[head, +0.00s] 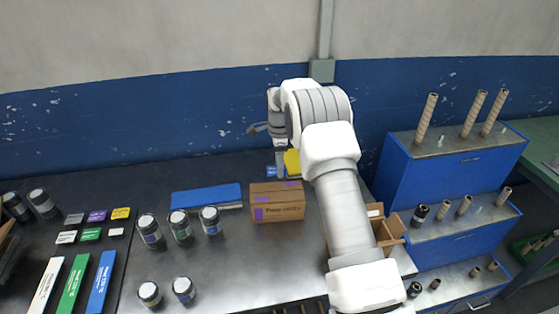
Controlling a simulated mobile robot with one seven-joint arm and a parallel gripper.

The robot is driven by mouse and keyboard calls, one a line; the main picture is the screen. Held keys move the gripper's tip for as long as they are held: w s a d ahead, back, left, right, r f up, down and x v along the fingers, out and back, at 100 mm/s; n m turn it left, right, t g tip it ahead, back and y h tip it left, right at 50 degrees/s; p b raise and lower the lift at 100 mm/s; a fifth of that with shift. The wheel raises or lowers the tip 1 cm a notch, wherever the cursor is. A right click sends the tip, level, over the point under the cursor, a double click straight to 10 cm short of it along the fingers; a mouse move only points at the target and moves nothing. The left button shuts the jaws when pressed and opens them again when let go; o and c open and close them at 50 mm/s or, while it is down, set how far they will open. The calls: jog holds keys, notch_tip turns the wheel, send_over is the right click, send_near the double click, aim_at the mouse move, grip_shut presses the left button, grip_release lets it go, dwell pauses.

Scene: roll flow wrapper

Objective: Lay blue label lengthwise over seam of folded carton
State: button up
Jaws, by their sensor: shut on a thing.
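The fingers hide part of the label, and the exact grip is too small to see. The seam on the carton's top is not clear from here.
A long blue block (206,196) lies left of the carton. Several dark jars (180,228) and small coloured labels (97,215) stand further left. A blue stepped rack (430,170) with rolls is at the right. Bench in front of the carton is clear.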

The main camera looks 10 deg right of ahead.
jog(key=shift+f+b, duration=2.5)
jog(key=shift+f, duration=1.75)
jog(key=shift+f, duration=0.15)
jog(key=o, duration=1.4)
